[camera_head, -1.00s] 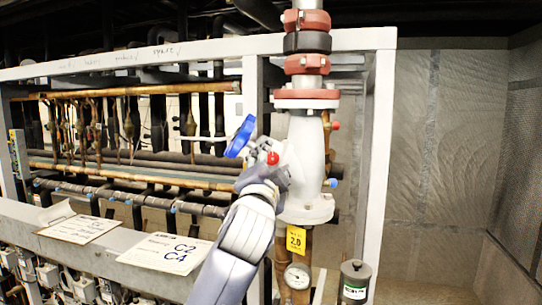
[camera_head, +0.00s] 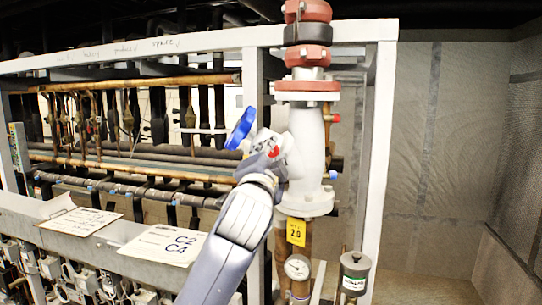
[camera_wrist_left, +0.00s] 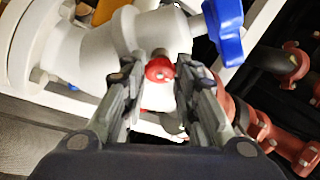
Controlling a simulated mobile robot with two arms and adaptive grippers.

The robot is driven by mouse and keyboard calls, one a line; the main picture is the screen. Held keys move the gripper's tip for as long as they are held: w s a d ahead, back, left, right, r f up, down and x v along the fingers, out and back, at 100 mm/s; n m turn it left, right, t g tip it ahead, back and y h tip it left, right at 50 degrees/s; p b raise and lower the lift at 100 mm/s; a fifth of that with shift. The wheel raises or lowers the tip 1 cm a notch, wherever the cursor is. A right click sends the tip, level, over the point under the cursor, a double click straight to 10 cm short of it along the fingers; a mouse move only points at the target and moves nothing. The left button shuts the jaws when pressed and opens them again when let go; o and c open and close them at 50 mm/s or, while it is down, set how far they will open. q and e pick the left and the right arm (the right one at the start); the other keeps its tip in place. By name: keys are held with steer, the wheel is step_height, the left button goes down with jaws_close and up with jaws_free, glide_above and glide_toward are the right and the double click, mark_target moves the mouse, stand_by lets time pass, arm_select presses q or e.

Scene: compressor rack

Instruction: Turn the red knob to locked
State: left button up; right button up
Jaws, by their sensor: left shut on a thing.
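The red knob (camera_head: 274,152) sits on the side of the pale valve body (camera_head: 307,160), below and to the right of a blue handwheel (camera_head: 240,129). In the left wrist view the red knob (camera_wrist_left: 159,69) shows between the two fingertips. My left gripper (camera_head: 270,158) is shut on the red knob, and its fingers hide part of it in the head view. The left wrist view shows the left gripper (camera_wrist_left: 160,68) with one finger on either side of the knob. My right gripper is not in view.
The white frame post (camera_head: 376,170) stands right of the valve. Below the valve are a yellow tag (camera_head: 296,231), a round gauge (camera_head: 298,267) and a grey canister (camera_head: 356,274). Copper pipes (camera_head: 130,86) and paper sheets (camera_head: 165,245) lie to the left.

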arm_select(q)
steer(key=shift+d+r+m+g+y, duration=0.15)
steer(key=shift+m+g+y, duration=0.55)
steer(key=shift+m, duration=1.8)
steer(key=shift+a+r+m+g+y, duration=0.15)
steer(key=shift+m+g, duration=1.1)
steer(key=shift+m, duration=1.25)
steer(key=shift+d+r+m+g+y, duration=0.25)
steer(key=shift+m+g, duration=0.7)
steer(key=shift+m, duration=1.55)
steer(key=shift+a+y, duration=0.1)
steer(key=shift+y, duration=0.2)
steer(key=o, duration=1.1)
steer(key=shift+c, duration=0.2)
steer(key=v, duration=1.1)
steer(key=shift+s, duration=0.4)
steer(key=shift+a+r, duration=0.1)
